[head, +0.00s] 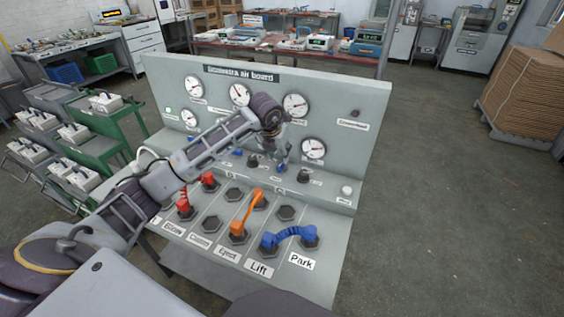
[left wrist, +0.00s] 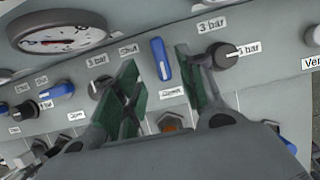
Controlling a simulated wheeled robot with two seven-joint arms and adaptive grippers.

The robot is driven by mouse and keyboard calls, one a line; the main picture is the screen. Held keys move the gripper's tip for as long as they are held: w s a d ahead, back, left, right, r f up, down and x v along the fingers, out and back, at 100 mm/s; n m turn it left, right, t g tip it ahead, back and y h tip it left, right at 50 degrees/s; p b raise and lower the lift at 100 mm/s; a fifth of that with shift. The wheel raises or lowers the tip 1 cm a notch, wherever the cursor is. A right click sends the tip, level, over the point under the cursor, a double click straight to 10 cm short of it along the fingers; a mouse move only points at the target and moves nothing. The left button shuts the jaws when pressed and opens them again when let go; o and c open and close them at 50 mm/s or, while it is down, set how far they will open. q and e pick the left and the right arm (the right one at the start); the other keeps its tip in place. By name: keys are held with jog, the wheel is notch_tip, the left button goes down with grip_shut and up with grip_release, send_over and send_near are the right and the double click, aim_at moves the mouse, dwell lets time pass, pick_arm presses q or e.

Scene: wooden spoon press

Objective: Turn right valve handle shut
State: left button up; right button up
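The right valve handle (head: 281,168) is a blue lever on the lower front of the grey air board. In the left wrist view the blue handle (left wrist: 161,59) stands nearly upright, slightly tilted, with a "Shut" label at its upper left and an "Open" label below. My left gripper (head: 278,143) reaches over the board to this handle. In the left wrist view its green-padded fingers (left wrist: 157,64) are open, one on each side of the handle in the picture, with gaps visible. I cannot tell how far the tips are from the panel. My right gripper is not in view.
A black knob (left wrist: 222,55) marked 3 bar sits close to the right finger, and another (left wrist: 100,87) is beside the left finger. Another blue handle (left wrist: 57,90) lies sideways further left. Hoses, including a blue one (head: 289,234), bridge ports on the lower shelf.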

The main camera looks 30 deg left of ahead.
aim_at(282, 162)
pick_arm(q)
jog(key=x, duration=0.5)
jog(key=shift+f, duration=0.15)
jog(key=shift+w+f, duration=0.25)
jog(key=shift+f, duration=0.4)
jog(key=c, duration=0.8)
grip_shut()
pick_arm(e)
jog(key=shift+d, duration=0.5)
